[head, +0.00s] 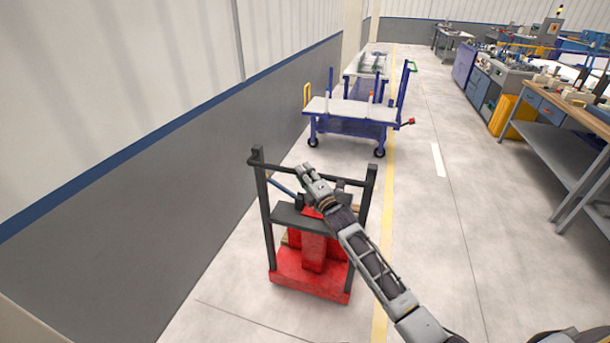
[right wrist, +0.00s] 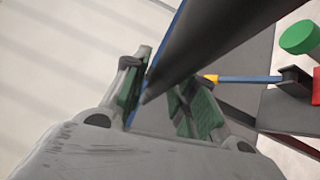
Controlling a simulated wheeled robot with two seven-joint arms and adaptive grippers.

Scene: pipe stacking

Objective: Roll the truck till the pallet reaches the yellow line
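The red truck (head: 313,255) stands on the floor left of centre in the head view, with a black upright frame and a black handle bar (head: 340,180) across its top. No whole pallet shows; small tan edges beside the red body are too hidden to identify. The yellow line (head: 388,215) runs lengthwise along the floor, right of the truck. My right gripper (head: 304,169) is at the handle bar. In the right wrist view its green-padded fingers (right wrist: 164,98) are apart, with a dark bar crossing over them; contact is unclear. My left gripper is out of view.
A blue-framed cart (head: 350,110) with a pale top stands beyond the truck. A grey wall (head: 150,220) runs along the left. A workbench (head: 570,125) stands at the right. The floor between line and bench is clear.

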